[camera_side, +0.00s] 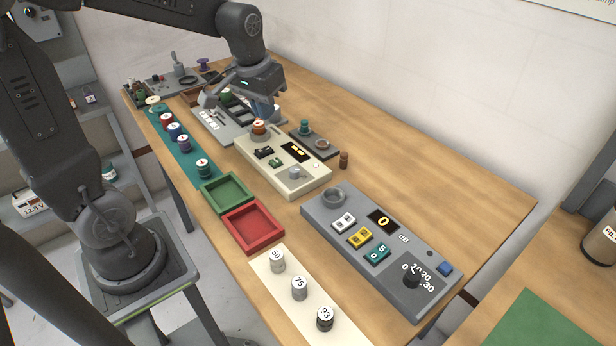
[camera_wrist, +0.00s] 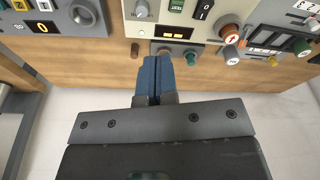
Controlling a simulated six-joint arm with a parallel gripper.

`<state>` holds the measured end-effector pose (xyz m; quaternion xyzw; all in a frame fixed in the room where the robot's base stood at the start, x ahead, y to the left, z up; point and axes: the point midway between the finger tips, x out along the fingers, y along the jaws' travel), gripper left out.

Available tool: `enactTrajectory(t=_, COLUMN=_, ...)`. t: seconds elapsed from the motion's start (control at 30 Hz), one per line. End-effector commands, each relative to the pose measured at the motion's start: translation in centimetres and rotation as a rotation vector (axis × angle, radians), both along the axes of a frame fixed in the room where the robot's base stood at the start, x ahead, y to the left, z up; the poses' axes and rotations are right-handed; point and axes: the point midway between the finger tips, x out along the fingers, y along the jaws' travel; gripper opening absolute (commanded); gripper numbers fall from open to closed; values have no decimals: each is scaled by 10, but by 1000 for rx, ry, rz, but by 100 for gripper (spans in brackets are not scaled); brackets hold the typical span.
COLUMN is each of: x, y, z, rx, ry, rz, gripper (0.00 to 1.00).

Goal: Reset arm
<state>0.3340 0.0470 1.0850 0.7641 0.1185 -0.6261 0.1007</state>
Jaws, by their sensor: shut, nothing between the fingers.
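My gripper (camera_side: 263,112) is shut and empty. In the side view it hangs over the far part of the table, just above and behind the orange-brown knob (camera_side: 259,127) of the cream device (camera_side: 300,188). In the wrist view its blue fingertips (camera_wrist: 157,62) are together, pointing at the small grey tray (camera_wrist: 187,44) beside the cream device. I cannot tell the exact height of the fingertips above the table.
A grey dB panel (camera_side: 335,232) lies at the front right. Green (camera_side: 228,205) and red (camera_side: 243,247) trays sit left of it. Marked cylinders stand on a white strip (camera_side: 262,267); several spools stand on a teal strip (camera_side: 188,163). The table's right side is clear.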

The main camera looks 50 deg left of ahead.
Motion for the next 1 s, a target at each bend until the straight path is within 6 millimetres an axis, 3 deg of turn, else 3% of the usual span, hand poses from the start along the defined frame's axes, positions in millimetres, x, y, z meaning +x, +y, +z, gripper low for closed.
enactTrajectory(t=0.03, x=-14, y=-16, z=12, rx=11, ry=-39, rz=-40, gripper=0)
enactTrajectory(t=0.2, x=-62, y=-57, z=33, rx=35, ry=-143, rz=-154, gripper=0)
enactTrajectory(t=0.43, x=-114, y=-88, z=39, rx=50, ry=-255, rz=-272, gripper=0)
enactTrajectory(t=0.6, x=-129, y=-95, z=38, rx=51, ry=-289, rz=-307, gripper=0)
enactTrajectory(t=1.0, x=-130, y=-96, z=38, rx=51, ry=-291, rz=-310, gripper=0)
